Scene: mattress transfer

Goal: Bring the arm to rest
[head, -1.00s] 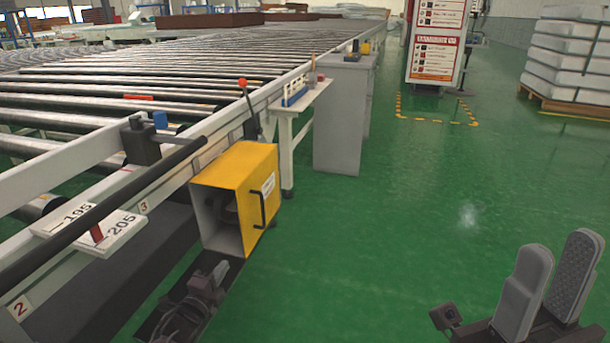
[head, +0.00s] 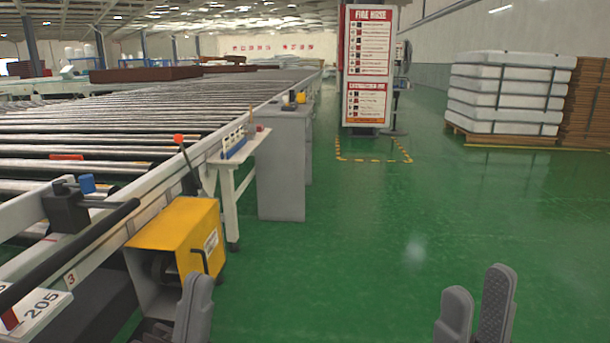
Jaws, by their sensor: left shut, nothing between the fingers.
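My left gripper (head: 190,312) is at the bottom edge, just below the yellow box, and only part of it shows. It is shut and empty. My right gripper (head: 476,315) is at the bottom, right of the middle, over the green floor. Its two grey fingers point up side by side with a thin gap in the picture. The frame does not show clearly whether it is open or shut. Nothing shows held in it. The rest of both arms is out of view.
A roller conveyor (head: 100,140) runs along the left, with a yellow box (head: 177,232) on its side. A grey cabinet (head: 281,175) stands beyond. A fire-hose sign (head: 368,70) and stacked white mattresses (head: 505,90) stand farther back. Green floor (head: 370,220) is clear at centre right.

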